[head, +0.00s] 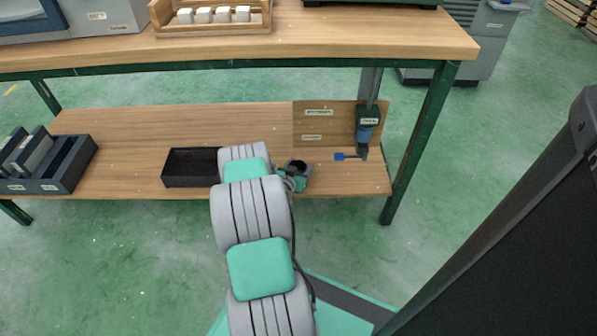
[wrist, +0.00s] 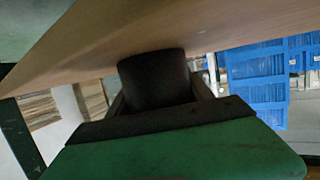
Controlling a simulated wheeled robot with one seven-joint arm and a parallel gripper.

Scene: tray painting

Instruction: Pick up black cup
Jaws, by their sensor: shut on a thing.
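The black cup (wrist: 155,80) is in the wrist view, held between the two jaws of my gripper (wrist: 160,100). My gripper is shut on it. The cup's upper end is close to a wooden board edge in this view; I cannot tell whether it touches. In the head view my gripper (head: 297,173) is at the lower shelf's front, right of the black tray, with the dark cup (head: 299,167) at its end. My arm hides part of the shelf there.
The lower shelf (head: 130,125) holds a black mesh tray (head: 190,168), a dark divided rack (head: 45,163) and an upright wooden board with a green and blue tool (head: 367,122). The upper tabletop (head: 350,30) overhangs the shelf. A green table leg (head: 420,140) stands at the right.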

